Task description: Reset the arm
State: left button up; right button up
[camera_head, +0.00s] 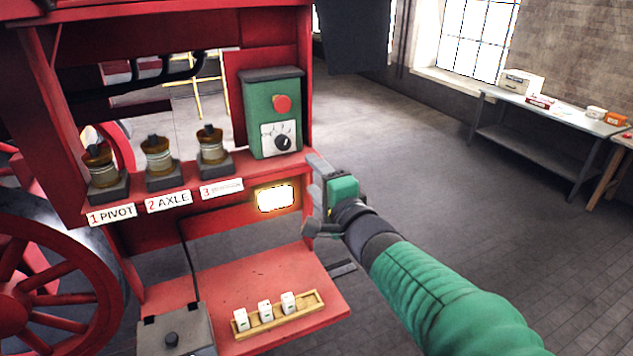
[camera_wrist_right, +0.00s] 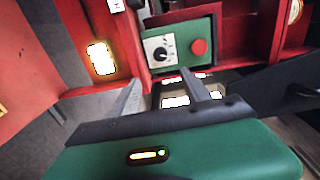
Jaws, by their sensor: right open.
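My right arm, in a green sleeve, comes in from the lower right of the head view. Its right gripper (camera_head: 317,196) is open and empty beside the right edge of the red machine frame, below and right of the green control box (camera_head: 272,118). In the right wrist view the two grey fingers of the right gripper (camera_wrist_right: 165,93) stand apart with nothing between them. The green control box (camera_wrist_right: 185,48) shows beyond them, with a red button and a black dial. My left gripper is in neither view.
Brass-topped fittings (camera_head: 158,156) stand on a red ledge labelled PIVOT and AXLE. A lit panel (camera_head: 276,198) glows below. A wooden rack (camera_head: 280,314) of white blocks lies on the red lower shelf, near a grey box (camera_head: 176,330). Open floor (camera_head: 430,150) lies right, before a workbench (camera_head: 545,110).

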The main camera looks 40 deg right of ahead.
jog(key=shift+s+f, duration=0.1)
jog(key=shift+s, duration=0.05)
jog(key=shift+d, duration=0.2)
